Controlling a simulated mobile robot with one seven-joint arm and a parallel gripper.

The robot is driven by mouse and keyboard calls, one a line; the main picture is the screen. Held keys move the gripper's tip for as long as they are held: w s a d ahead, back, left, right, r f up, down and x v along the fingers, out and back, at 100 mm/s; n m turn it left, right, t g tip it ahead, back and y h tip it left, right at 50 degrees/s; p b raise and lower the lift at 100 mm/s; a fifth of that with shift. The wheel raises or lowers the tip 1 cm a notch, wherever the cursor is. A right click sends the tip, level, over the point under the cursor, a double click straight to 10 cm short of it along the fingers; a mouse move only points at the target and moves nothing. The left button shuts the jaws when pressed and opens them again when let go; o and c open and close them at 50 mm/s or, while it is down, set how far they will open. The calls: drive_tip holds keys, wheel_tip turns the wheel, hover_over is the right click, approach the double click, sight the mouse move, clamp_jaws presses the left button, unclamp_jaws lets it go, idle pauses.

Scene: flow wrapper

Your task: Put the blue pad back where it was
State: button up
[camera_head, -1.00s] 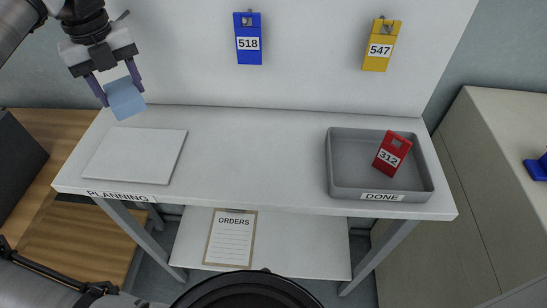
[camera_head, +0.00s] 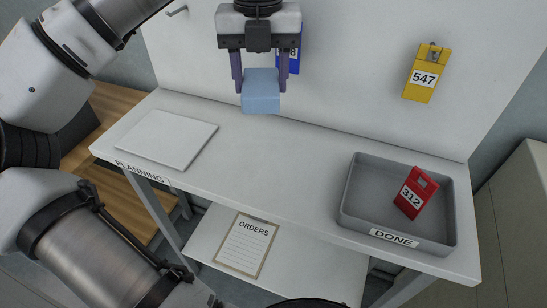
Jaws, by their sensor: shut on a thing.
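A light blue pad (camera_head: 261,92) is held between the two purple fingers of my gripper (camera_head: 259,80). My gripper points down and is shut on the pad, above the back part of the white table (camera_head: 260,160). The pad appears raised clear of the table top. Behind my gripper, a blue tag (camera_head: 291,60) hangs on the white back panel, mostly hidden by the gripper. A flat white board (camera_head: 168,138) lies at the table's left, above the PLANNING label, with nothing on it.
A grey DONE tray (camera_head: 372,217) at the table's right holds a red tag marked 312 (camera_head: 411,194). A yellow tag marked 547 (camera_head: 425,78) hangs on the panel. A hook (camera_head: 178,11) at upper left is empty. The table's middle is clear. An ORDERS sheet (camera_head: 247,245) lies on the lower shelf.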

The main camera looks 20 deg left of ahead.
sight(264, 166)
wheel_tip(264, 166, down, 17)
drive_tip(key=shift+f+p, duration=0.15)
drive_tip(key=shift+p, duration=0.75)
drive_tip(key=shift+f, duration=0.15)
drive_tip(key=o, duration=1)
wheel_tip(264, 166, up, 12)
drive_tip(key=shift+r+b, duration=0.2)
drive_tip(key=shift+b, duration=0.45)
